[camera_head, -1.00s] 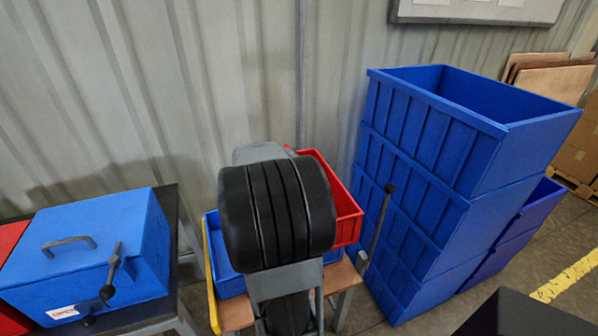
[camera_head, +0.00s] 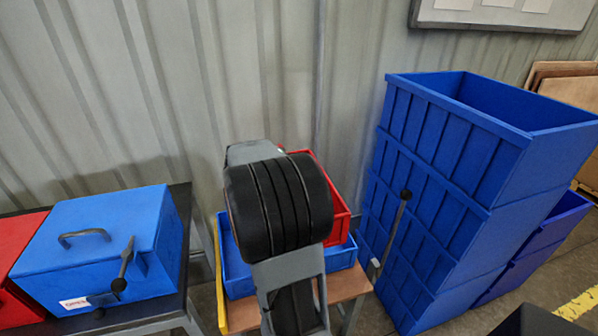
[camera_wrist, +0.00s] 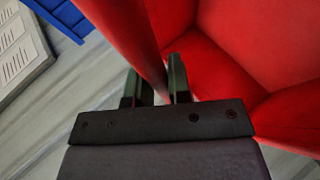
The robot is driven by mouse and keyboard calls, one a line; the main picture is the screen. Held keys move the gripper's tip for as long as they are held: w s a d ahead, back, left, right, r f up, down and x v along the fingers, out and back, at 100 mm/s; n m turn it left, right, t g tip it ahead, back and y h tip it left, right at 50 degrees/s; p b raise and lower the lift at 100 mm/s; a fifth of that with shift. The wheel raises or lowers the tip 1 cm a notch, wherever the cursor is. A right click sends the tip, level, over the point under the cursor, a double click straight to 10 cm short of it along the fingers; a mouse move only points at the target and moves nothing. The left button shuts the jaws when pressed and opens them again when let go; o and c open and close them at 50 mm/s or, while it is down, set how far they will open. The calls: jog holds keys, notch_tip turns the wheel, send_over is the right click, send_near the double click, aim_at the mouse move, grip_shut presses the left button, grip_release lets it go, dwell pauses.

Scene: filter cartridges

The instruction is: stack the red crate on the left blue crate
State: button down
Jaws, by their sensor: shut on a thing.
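The red crate (camera_head: 340,218) shows in the head view behind my arm, which hides much of it. My gripper is hidden there. In the wrist view my gripper (camera_wrist: 154,88) has one finger on each side of the red crate's wall (camera_wrist: 140,40) and is shut on it. A low blue crate (camera_head: 236,272) sits on the small wooden table, showing on both sides of my arm. The red crate appears above its right part; I cannot tell whether they touch. My arm hides whether the blue seen on both sides is one crate.
A tall stack of blue crates (camera_head: 450,150) stands close on the right, with a dark-knobbed lever (camera_head: 405,195) before it. A blue box with a handle (camera_head: 100,245) is on the dark bench at left. A yellow edge (camera_head: 220,280) borders the wooden table (camera_head: 345,285). A corrugated wall is behind.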

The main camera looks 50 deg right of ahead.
jog(key=w+a, duration=0.3)
jog(key=w, duration=0.5)
jog(key=w+a+p, duration=0.1)
jog(key=w+a, duration=0.2)
jog(key=w, duration=0.5)
jog(key=shift+a+n+t, duration=0.2)
jog(key=shift+n+t, duration=0.1)
jog(key=shift+r, duration=0.1)
jog(key=shift+b, duration=0.3)
dwell(1.3)
